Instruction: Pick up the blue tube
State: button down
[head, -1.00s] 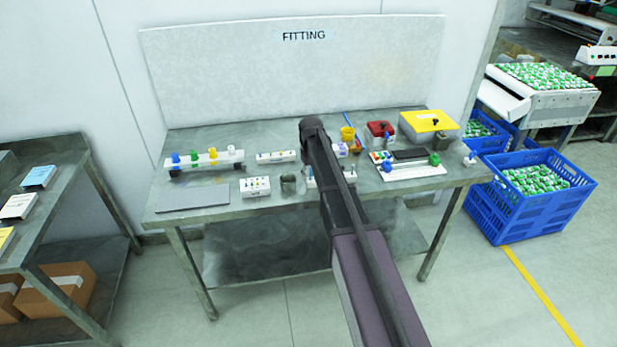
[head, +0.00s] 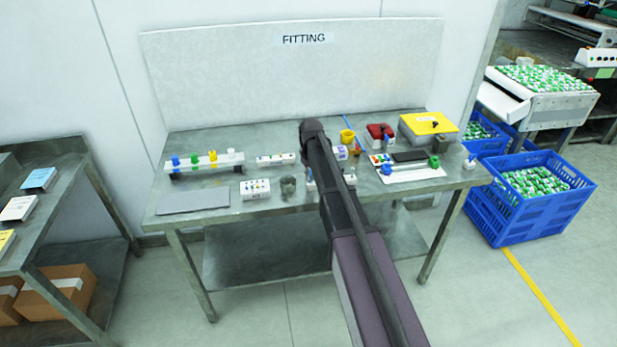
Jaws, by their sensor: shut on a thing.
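Several blue things show on the table, and I cannot tell for sure which is the blue tube. A short upright blue piece (head: 175,160) stands at the left end of a white rack (head: 203,167), beside green, yellow and white ones. A thin blue rod (head: 347,122) leans up by a yellow cup (head: 347,136). A blue knob (head: 386,169) sits on a white board (head: 412,174) at the right. My arm reaches over the middle of the table, and its links hide my gripper and whatever lies under it.
A grey mat (head: 193,200), a white block with dark knobs (head: 255,189) and a grey cup (head: 288,186) stand left of my arm. A red box (head: 379,134) and a yellow-topped box (head: 428,125) stand at the back right. Blue crates (head: 530,208) stand on the floor.

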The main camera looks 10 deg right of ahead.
jog(key=shift+r+p, duration=1.5)
jog(key=shift+r, duration=0.15)
jog(key=s+d+r+p, duration=0.1)
jog(key=s, duration=1.5)
jog(key=shift+r, duration=0.2)
jog(key=shift+a, duration=0.1)
